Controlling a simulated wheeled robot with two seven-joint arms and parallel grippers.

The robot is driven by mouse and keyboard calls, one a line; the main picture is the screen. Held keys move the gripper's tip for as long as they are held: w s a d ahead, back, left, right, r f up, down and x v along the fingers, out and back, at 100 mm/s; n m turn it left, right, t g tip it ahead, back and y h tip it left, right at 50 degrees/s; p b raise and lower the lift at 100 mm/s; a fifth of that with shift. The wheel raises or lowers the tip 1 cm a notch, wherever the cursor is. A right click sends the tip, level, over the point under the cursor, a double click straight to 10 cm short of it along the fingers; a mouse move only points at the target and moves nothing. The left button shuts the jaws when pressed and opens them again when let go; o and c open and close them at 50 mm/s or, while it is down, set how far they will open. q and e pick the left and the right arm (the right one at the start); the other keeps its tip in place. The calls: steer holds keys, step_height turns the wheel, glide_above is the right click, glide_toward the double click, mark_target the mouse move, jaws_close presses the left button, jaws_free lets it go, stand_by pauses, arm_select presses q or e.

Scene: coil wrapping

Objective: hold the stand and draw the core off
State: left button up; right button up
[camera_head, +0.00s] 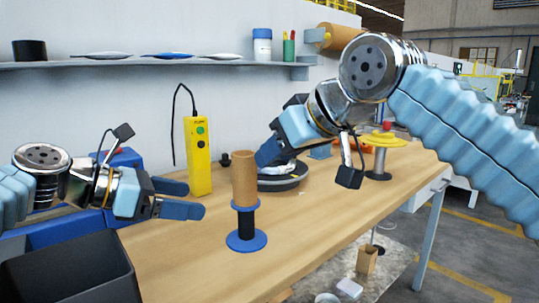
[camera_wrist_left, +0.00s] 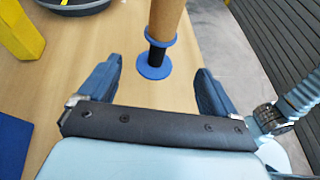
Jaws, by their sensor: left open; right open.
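A brown cardboard core (camera_head: 244,178) stands upright on the stand (camera_head: 246,240), which has a round blue base, a black post and a blue collar under the core. In the left wrist view the core (camera_wrist_left: 165,18) and the stand's base (camera_wrist_left: 154,71) show ahead, between and beyond the fingers. My left gripper (camera_head: 190,199) is open and empty, to the left of the stand and apart from it. It also shows in the left wrist view (camera_wrist_left: 158,88). My right gripper (camera_head: 272,152) is open, behind and to the right of the core; its fingertips are partly hidden.
A yellow control box (camera_head: 197,156) with a cable stands behind the stand. A dark round device (camera_head: 284,178) sits near my right gripper. A yellow-topped spool stand (camera_head: 381,142) is at the far right. A dark bin (camera_head: 70,275) is at front left. The table front is clear.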

mark_target(237, 207)
arm_select(q)
steer(key=x, duration=1.3)
steer(key=shift+w+d+f, duration=0.15)
steer(key=shift+d+f, duration=0.05)
steer(key=shift+d, duration=0.1)
steer(key=c, duration=1.2)
